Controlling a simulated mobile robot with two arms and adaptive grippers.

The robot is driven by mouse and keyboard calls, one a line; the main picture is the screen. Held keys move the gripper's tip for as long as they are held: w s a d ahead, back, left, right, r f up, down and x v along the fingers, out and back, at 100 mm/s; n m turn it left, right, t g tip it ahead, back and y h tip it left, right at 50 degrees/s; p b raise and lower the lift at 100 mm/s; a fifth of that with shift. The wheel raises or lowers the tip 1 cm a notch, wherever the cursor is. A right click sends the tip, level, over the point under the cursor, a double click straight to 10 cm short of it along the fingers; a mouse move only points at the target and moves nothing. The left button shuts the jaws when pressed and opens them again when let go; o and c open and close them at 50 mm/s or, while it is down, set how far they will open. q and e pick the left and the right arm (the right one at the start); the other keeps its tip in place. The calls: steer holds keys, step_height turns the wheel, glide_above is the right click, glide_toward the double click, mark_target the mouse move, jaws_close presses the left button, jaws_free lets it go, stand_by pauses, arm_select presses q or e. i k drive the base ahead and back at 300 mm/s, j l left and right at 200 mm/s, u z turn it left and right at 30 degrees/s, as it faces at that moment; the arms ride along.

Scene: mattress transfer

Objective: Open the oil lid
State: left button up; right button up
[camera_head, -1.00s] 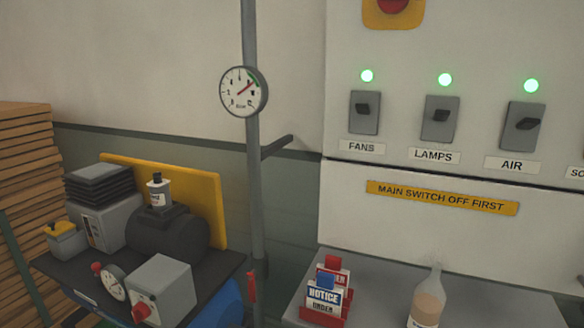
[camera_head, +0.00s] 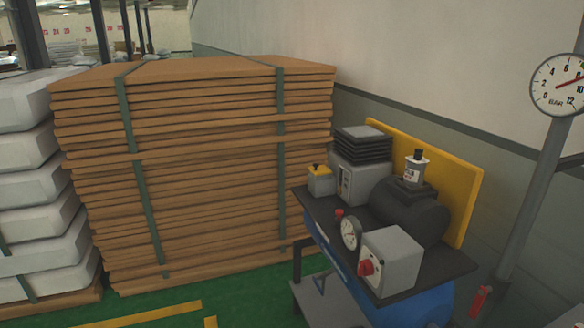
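The compressor (camera_head: 405,215) stands right of centre, on a dark top plate over a blue tank (camera_head: 405,308). A small white bottle-like part (camera_head: 415,168) with a dark cap stands on its black motor body. A small grey container with a yellow lid (camera_head: 319,171) sits at the plate's far left corner. I cannot tell for sure which of these is the oil lid. A grey box with a red knob (camera_head: 366,268) and a small round gauge (camera_head: 351,234) are at the front. Neither of my grippers is in view.
A tall strapped stack of brown boards (camera_head: 200,180) stands left of the compressor. White wrapped stacks (camera_head: 40,190) are at the far left. A grey pipe with a pressure gauge (camera_head: 560,85) rises at the right. Green floor with yellow lines (camera_head: 150,312) shows at the bottom.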

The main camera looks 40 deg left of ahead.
mark_target(316, 170)
steer(key=u, duration=0.95)
steer(key=i+j+z, duration=0.15)
steer(key=z, duration=0.25)
steer(key=i+j+z, duration=0.1)
steer(key=j+z, duration=0.25)
steer(key=i+j+z, duration=0.1)
steer(key=z, duration=0.3)
steer(key=j+z, duration=0.65)
steer(key=j, duration=0.95)
steer(key=j+z, duration=0.25)
steer(key=j, duration=1)
